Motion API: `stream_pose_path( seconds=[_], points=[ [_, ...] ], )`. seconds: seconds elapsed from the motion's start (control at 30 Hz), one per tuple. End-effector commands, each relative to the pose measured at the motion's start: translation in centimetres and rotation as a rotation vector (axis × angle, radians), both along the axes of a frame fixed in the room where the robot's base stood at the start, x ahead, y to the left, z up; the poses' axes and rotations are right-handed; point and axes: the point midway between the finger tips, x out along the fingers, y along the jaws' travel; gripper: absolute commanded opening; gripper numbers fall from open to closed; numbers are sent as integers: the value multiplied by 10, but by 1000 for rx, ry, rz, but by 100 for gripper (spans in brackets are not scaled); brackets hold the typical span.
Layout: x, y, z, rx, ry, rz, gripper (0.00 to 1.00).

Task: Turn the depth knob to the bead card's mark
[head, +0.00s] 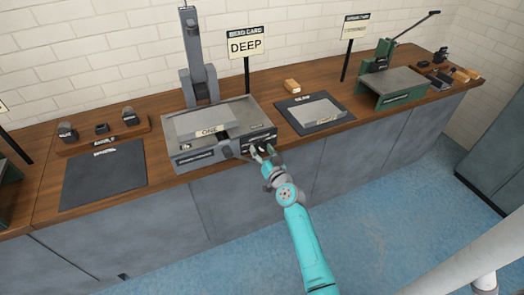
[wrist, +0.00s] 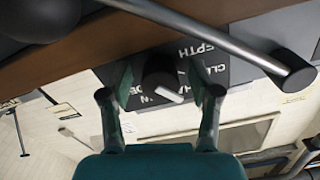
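The bead card (head: 247,46) stands on a post behind the grey machine (head: 180,151) and reads DEEP. The depth knob (wrist: 160,72) is dark and round with a white pointer line, on a black label panel (wrist: 185,57) on the machine's front. In the wrist view its lettering is upside down and partly hidden, with DEPTH readable. The pointer slants toward the lower right there; which mark it meets I cannot tell. My gripper (wrist: 162,90) is open, one finger on each side of the knob, with narrow gaps apparent. In the head view my gripper (head: 264,154) covers the knob.
A grey bar with a dark round end (wrist: 290,72) crosses close above the panel in the wrist view. On the wooden bench, a dark mat with a metal plate (head: 318,112) lies right of the machine, and a green machine (head: 392,84) stands farther right.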

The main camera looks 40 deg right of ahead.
Motion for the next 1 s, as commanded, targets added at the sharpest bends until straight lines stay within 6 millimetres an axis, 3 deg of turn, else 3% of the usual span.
stream_pose_path(
  seconds=[0.37, 1.0],
  points=[
    [-7, 2, -1, -1, 1, 0, 63],
    [-104, 29, -1, 1, 1, -1, 63]
  ],
)
